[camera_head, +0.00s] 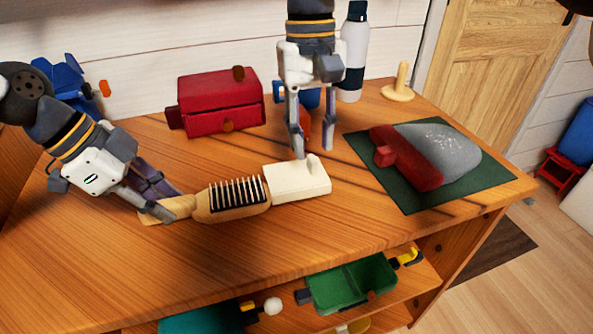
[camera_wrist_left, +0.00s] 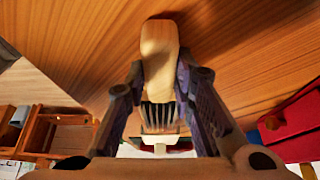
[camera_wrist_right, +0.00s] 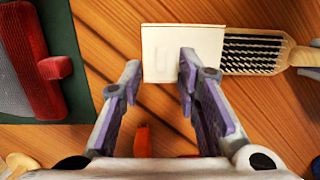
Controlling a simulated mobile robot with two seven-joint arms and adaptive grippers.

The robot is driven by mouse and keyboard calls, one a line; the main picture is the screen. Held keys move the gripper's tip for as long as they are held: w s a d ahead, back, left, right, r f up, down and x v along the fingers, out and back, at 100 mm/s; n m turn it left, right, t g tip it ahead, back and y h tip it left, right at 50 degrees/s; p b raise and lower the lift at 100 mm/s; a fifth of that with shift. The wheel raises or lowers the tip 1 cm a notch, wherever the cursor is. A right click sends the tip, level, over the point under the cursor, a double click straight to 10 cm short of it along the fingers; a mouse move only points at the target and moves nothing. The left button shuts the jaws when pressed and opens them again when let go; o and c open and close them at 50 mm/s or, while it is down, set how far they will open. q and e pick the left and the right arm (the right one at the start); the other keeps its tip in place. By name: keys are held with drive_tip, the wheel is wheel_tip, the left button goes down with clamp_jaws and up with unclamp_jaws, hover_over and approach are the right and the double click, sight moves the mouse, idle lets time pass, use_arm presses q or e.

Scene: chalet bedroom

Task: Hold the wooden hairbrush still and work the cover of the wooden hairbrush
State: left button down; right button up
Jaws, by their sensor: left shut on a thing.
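The wooden hairbrush (camera_head: 232,200) lies on the table, black bristles up, its handle to the left. My left gripper (camera_head: 166,212) is shut on the handle; the handle also shows between the fingers in the left wrist view (camera_wrist_left: 158,45). The cream cover (camera_head: 290,184), a block with a small raised knob, sits at the head end of the brush; I cannot tell how much of the head is inside it. Most bristles show bare. My right gripper (camera_head: 312,150) is open just above and behind the cover. In the right wrist view one finger overlaps the cover (camera_wrist_right: 165,45).
A red drawer box (camera_head: 215,100), a white bottle (camera_head: 354,55) and a wooden peg stand (camera_head: 399,88) are at the back. A green bin (camera_head: 352,288) is below the table's front edge.

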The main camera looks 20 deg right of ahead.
sight(312, 157)
drive_tip(key=shift+s+f, duration=0.15)
drive_tip(key=shift+f, duration=0.65)
drive_tip(key=shift+s+f, duration=0.1)
drive_tip(key=shift+f, duration=0.7)
clamp_jaws()
drive_tip(key=shift+w+a, duration=0.15)
drive_tip(key=shift+a, duration=2.15)
drive_tip(key=shift+w+a, duration=0.1)
drive_tip(key=shift+a, duration=2.2)
drive_tip(key=shift+c, duration=1.6)
unclamp_jaws()
drive_tip(key=shift+a, duration=0.15)
drive_tip(key=o, duration=0.4)
drive_tip(key=shift+c, duration=0.2)
